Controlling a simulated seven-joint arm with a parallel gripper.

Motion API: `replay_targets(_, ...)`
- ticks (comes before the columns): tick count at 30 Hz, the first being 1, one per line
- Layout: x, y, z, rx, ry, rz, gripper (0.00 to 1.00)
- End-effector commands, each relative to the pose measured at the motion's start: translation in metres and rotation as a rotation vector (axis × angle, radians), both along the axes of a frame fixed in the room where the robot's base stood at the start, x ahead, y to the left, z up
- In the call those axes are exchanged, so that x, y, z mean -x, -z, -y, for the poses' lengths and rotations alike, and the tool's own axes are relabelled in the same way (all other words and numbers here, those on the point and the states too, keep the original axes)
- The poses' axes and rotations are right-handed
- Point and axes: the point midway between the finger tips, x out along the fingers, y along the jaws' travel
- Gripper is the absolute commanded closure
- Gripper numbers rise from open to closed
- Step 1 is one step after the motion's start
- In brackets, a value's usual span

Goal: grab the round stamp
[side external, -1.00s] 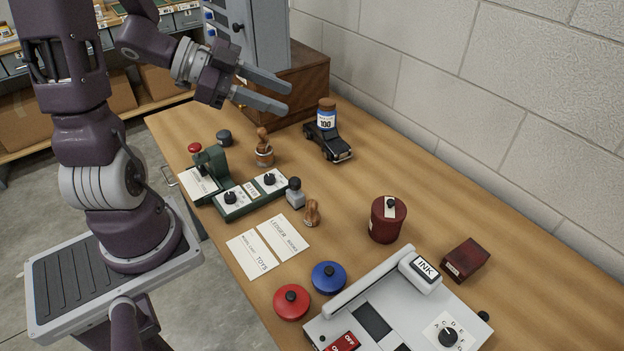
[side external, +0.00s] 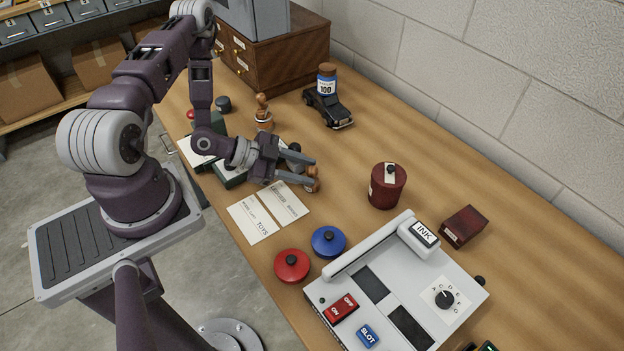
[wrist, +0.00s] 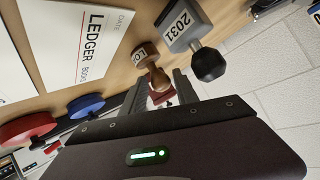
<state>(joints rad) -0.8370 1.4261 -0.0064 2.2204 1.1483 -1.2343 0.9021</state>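A small wooden stamp (side external: 314,184) stands on the table, partly covered by my gripper (side external: 310,168); I take it as the round stamp.
Ledger and toys cards (side external: 256,221) lie flat near the gripper. Blue (side external: 328,241) and red (side external: 291,265) round pads sit in front, near a grey ink machine (side external: 440,271). Another wooden-handled stamp (side external: 263,112) stands farther back. The table is clear toward the dark red canister (side external: 386,187).

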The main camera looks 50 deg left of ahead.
Motion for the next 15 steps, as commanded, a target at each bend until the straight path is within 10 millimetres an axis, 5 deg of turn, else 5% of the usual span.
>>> replay_targets(11,-0.018,0.01,0.011,0.0,0.001,-0.001,0.64)
replay_targets(15,-0.018,0.01,0.01,0.0,0.001,-0.001,0.92)
